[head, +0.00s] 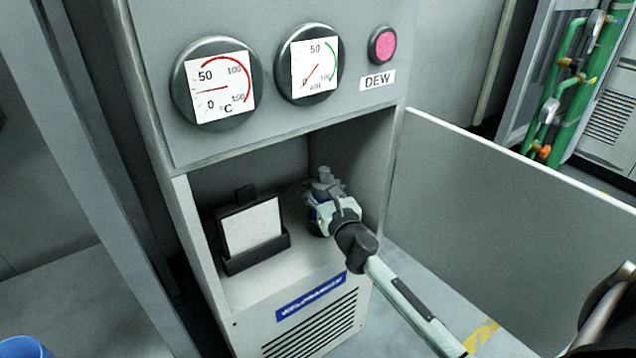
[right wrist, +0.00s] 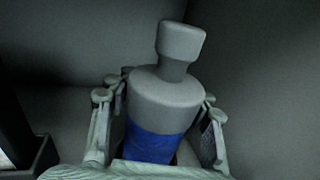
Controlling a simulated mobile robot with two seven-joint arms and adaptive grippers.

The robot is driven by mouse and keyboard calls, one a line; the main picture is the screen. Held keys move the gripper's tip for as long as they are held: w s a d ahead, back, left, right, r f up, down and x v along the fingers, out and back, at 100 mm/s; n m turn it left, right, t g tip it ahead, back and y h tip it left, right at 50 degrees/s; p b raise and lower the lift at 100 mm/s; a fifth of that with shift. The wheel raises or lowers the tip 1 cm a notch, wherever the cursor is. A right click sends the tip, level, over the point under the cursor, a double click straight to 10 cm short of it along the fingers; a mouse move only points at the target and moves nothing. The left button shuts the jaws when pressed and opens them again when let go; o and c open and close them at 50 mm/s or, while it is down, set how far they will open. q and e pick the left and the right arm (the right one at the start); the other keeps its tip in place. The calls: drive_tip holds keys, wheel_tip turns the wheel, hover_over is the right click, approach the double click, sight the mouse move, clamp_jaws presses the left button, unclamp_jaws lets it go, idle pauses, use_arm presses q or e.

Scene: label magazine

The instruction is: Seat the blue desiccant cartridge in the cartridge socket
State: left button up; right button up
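The blue desiccant cartridge (head: 323,178) stands in the open bay of the grey cabinet, near its right wall. Its grey cap and shoulder and blue body show large in the right wrist view (right wrist: 163,140), leaning slightly in the picture. My right gripper (head: 322,212) reaches in from the front right. Its fingers (right wrist: 162,135) lie on both sides of the body and appear shut on it. The cartridge's lower end and the cartridge socket are hidden behind the gripper, so I cannot tell whether it is seated. My left gripper is not in view.
A black holder with a white card (head: 252,228) stands on the bay floor left of the cartridge. The open door panel (head: 500,220) borders the right side. Gauges (head: 213,85) and a pink DEW indicator (head: 384,46) sit above. A blue container (head: 24,348) is at bottom left.

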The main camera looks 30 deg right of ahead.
drive_tip(key=o, duration=0.5)
drive_tip(key=shift+f, duration=0.1)
drive_tip(key=shift+s, duration=0.1)
drive_tip(key=s, duration=0.4)
drive_tip(key=s+a, duration=0.1)
drive_tip(key=s, duration=0.2)
drive_tip(key=s+a, duration=0.1)
drive_tip(key=s, duration=0.3)
drive_tip(key=shift+s+a, duration=0.1)
drive_tip(key=shift+s, duration=0.25)
